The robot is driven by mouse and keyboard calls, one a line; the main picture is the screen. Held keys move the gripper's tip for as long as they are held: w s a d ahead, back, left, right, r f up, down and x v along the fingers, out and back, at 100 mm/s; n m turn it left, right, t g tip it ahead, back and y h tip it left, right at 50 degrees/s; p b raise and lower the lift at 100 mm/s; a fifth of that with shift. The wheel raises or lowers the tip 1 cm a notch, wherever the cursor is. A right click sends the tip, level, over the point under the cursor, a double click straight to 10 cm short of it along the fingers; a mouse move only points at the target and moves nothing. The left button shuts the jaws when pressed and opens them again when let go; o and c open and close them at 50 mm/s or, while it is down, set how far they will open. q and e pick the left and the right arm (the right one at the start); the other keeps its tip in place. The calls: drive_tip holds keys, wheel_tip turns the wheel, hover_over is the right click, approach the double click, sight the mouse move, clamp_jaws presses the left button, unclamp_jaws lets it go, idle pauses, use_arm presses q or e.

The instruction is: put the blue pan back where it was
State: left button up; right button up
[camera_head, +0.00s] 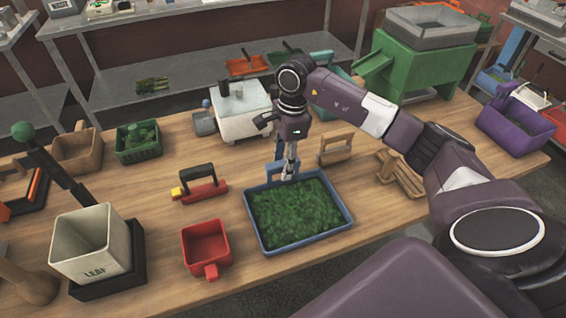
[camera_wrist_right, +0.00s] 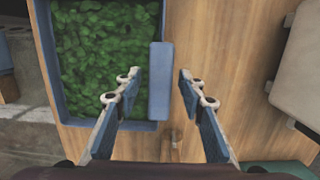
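The blue pan (camera_head: 309,238) is a shallow tray full of green leaves, lying flat on the wooden table. Its blue handle (camera_wrist_right: 160,80) stands on the side beneath my right gripper. My right gripper (camera_head: 288,176) points down at that far side of the pan. In the right wrist view, the gripper (camera_wrist_right: 158,82) is open, with a fingertip on either side of the handle. The handle is closer to the left finger; I cannot tell whether they touch. The leaf-filled pan (camera_wrist_right: 45,60) fills the upper left there. My left gripper is not in view.
A red scoop (camera_head: 207,247), a red-and-black handled tool (camera_head: 198,186) and a LEAF bin (camera_head: 92,241) stand left of the pan. A white box (camera_head: 241,112) stands behind, a wooden-handled piece (camera_head: 335,148) beside the gripper. Bare table (camera_head: 215,290) lies in front.

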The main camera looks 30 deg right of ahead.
drive_tip(key=shift+r, duration=0.1)
drive_tip(key=shift+r, duration=0.2)
wheel_tip(320, 180, up, 12)
drive_tip(key=d+b, duration=0.1)
drive_tip(key=b, duration=0.2)
drive_tip(key=shift+s+d+f+b, duration=0.15)
drive_tip(key=shift+d+b, duration=0.1)
drive_tip(key=shift+b, duration=0.05)
